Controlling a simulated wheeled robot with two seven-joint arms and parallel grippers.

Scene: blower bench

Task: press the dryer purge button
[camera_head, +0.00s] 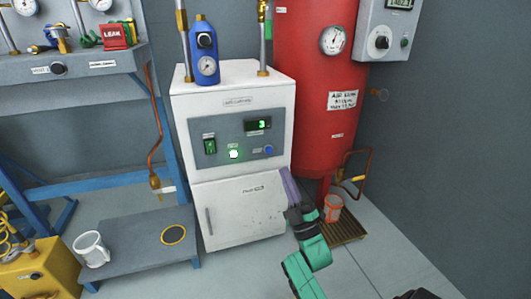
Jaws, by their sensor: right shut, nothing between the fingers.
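The white dryer cabinet (236,105) stands upright in the middle, with a grey control panel on its front. The panel has a green rocker switch (210,146), a small display (257,125) showing a green 3, a glowing green-white round light (234,154) and a small round blue button (268,149). Their labels are too small to read, so the purge button's name is not legible. My right gripper (285,173) is shut and empty, with its purple-grey fingers pointing up by the cabinet's right edge, below and right of the blue button. My left gripper is out of view.
A red tank (318,100) stands close at the cabinet's right, with an orange cup (333,207) on a drain grate below it. A blue filter (206,60) and pipes rise from the cabinet top. A low grey platform (125,240) with a white mug (91,249) is at left.

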